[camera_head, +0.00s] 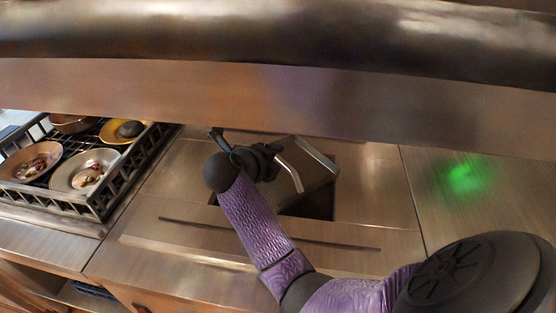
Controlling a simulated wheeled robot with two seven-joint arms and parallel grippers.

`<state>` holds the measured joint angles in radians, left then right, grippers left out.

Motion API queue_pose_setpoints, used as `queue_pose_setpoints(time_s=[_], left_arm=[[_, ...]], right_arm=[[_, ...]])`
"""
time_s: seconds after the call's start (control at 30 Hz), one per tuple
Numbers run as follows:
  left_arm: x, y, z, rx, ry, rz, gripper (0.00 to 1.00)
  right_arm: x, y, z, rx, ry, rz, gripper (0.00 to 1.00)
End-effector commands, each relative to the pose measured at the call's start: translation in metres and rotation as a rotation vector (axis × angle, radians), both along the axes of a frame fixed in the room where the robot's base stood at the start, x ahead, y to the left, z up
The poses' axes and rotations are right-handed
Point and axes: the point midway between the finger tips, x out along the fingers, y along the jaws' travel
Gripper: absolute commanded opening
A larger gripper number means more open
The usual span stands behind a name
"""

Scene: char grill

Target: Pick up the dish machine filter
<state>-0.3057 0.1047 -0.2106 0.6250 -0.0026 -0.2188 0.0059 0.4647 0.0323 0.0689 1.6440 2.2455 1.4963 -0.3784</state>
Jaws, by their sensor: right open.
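The dish machine filter (316,192) looks like a metal mesh piece with a bent metal handle. Whether the fingers touch the handle is hard to tell. The gripper and my forearm hide the left part of the filter and opening. My left gripper is out of view.
A black dish rack (117,185) with several dirty plates and bowls stands on the left. A thick steel bar and panel (280,90) cross above the counter. The steel counter (365,190) is clear to the right, with a green glow (466,178) on it.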

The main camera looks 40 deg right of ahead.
Motion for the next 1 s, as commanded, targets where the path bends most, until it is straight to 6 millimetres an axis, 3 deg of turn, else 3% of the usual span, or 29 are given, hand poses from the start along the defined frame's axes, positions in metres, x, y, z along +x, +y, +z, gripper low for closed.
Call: queue_pose_setpoints(time_s=[0.07, 0.2, 0.4, 0.47, 0.7, 1.0], left_arm=[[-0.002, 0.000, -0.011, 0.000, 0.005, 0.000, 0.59], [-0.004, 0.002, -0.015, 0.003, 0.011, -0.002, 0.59], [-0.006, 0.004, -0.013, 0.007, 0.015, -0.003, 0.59], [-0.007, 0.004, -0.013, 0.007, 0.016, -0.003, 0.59], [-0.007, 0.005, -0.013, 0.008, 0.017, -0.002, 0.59], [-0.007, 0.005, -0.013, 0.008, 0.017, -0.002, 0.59]], right_arm=[[0.004, -0.014, -0.014, -0.004, 0.004, -0.003, 0.63], [0.010, -0.028, -0.021, -0.003, 0.000, -0.001, 0.63], [0.010, -0.028, -0.020, -0.001, -0.001, -0.001, 0.63], [0.010, -0.028, -0.020, -0.002, -0.001, -0.001, 0.52], [0.010, -0.028, -0.020, -0.002, 0.000, 0.000, 0.01], [0.010, -0.028, -0.020, -0.002, 0.000, 0.000, 0.00]])
